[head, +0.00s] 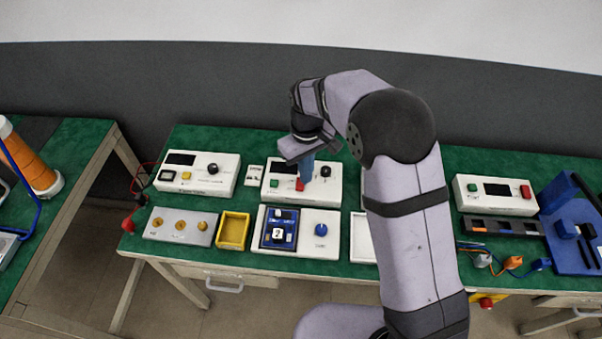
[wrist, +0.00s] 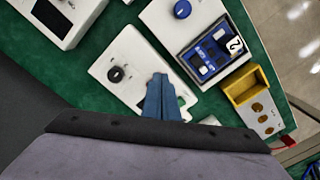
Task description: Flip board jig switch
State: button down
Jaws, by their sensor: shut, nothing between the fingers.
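The board jig is a white box (head: 320,244) in the front row, with a dark blue bed holding a circuit board (head: 279,228) on its left. A blue switch (head: 321,230) stands on its right half. In the wrist view the jig (wrist: 158,17) is at the top, with the blue switch (wrist: 182,9) near the upper edge and the board (wrist: 212,53) right of it. My gripper (head: 301,184), with blue fingers, is shut and empty. It is over the white box behind the jig, close to a red button, apart from the blue switch. The wrist view shows the fingertips (wrist: 160,77) together.
The box under my gripper (head: 271,194) has a black knob (head: 325,171) and a green button (head: 274,184). A yellow tray (head: 233,216) stands left of the jig. Another white box (head: 225,184) is behind that tray. My arm hides part of the bench's right side.

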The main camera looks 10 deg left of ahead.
aim_at(300, 184)
jog(key=w+a+r+n, duration=0.1)
jog(key=w+r+n, duration=0.3)
jog(key=r+n, duration=0.5)
jog(key=shift+a+r+n, duration=0.15)
jog(key=shift+a+n, duration=0.2)
jog(key=shift+n, duration=0.25)
notch_tip(300, 184, down, 14)
jog(key=p, duration=0.4)
jog(key=shift+r, duration=0.2)
jog(key=shift+f, duration=0.25)
